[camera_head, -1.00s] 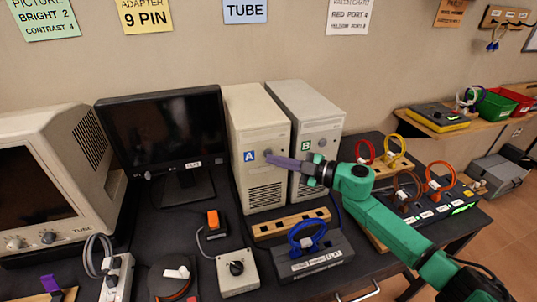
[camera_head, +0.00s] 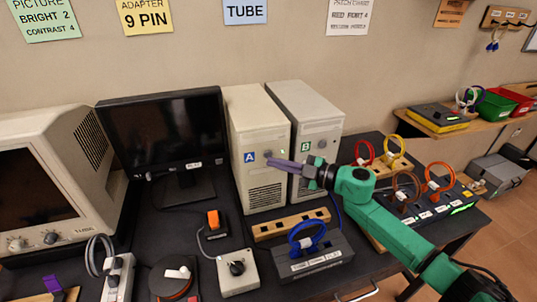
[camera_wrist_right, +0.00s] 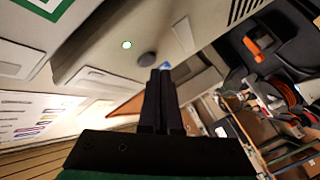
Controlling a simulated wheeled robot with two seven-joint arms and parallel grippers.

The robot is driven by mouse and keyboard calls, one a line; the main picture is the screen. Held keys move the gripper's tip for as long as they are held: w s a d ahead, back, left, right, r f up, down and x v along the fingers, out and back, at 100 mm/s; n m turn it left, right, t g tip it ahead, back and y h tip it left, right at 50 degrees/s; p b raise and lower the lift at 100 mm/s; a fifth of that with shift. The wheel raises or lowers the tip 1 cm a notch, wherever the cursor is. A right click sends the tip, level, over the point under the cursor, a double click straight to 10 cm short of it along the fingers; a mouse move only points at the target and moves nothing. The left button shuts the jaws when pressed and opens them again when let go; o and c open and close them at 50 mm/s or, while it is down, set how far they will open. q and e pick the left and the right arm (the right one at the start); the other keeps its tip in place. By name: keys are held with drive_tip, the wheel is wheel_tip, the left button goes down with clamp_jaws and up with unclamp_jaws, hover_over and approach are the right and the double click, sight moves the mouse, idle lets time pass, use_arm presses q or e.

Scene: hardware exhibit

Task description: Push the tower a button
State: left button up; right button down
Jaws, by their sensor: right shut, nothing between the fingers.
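Tower A (camera_head: 245,110) is a beige computer case with a blue A label (camera_head: 250,157) on its front. My right gripper (camera_head: 269,161) is shut and empty, its purple-grey fingers pointing left at tower A's front, just right of the label. In the right wrist view the dark fingertips (camera_wrist_right: 160,72) are close to a round grey button (camera_wrist_right: 147,59), which shows just left of them. Whether they touch it I cannot tell. A small green light (camera_wrist_right: 126,44) glows beside the button. The fingertips partly hide the blue label (camera_wrist_right: 166,66). My left gripper is not in view.
Tower B (camera_head: 307,110) stands right beside tower A, behind my right gripper. A black monitor (camera_head: 165,125) is on the left. A wooden block (camera_head: 291,224), a grey switch box (camera_head: 238,272) and a box with a blue loop (camera_head: 315,262) lie in front of the towers.

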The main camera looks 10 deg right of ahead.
drive_tip(key=s+p, duration=0.2)
drive_tip(key=s, duration=0.4)
drive_tip(key=shift+d, duration=0.15)
idle(0.4)
